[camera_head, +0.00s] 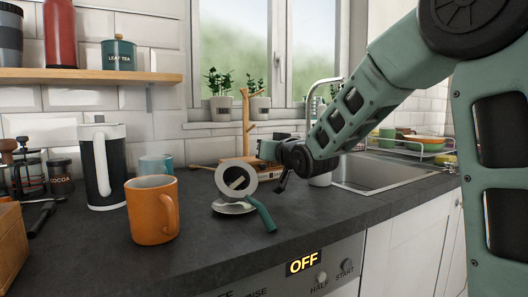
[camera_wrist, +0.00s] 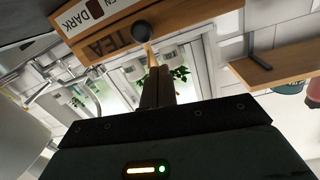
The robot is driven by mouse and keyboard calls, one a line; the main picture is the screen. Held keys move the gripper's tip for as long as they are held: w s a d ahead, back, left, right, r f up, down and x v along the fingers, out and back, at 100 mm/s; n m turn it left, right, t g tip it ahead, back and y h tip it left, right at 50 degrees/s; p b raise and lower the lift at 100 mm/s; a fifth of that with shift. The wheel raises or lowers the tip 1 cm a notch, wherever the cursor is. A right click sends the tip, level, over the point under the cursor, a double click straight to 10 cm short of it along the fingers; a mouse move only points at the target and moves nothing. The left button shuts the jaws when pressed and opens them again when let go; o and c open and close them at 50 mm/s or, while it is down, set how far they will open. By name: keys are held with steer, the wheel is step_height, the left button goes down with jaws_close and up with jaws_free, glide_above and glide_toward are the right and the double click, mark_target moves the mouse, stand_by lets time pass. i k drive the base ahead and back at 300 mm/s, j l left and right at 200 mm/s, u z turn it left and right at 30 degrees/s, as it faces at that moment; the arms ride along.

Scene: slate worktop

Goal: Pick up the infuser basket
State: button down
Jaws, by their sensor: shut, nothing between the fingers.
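A round, pale-rimmed metal piece with a grey inside (camera_head: 236,180), which looks like the infuser basket, stands tilted toward the camera on the worktop. A shiny shallow dish (camera_head: 234,208) lies just below it, and a teal handle (camera_head: 262,216) reaches toward the worktop edge. I cannot tell whether these parts are joined. My gripper (camera_head: 284,184) is to the right of the round piece, apart from it. In the wrist view my gripper's fingers (camera_wrist: 157,88) are together and empty. They point toward a wooden tea box (camera_wrist: 130,38); the basket cannot be made out there.
An orange mug (camera_head: 152,210), a white-and-black jug (camera_head: 101,168) and a teal mug (camera_head: 156,164) stand left. A wooden mug tree (camera_head: 246,122) rises behind. The sink (camera_head: 385,174) is right. The dark worktop (camera_head: 200,252) is clear in front.

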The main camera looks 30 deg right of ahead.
mark_target(229, 170)
steer(key=k, duration=1.2)
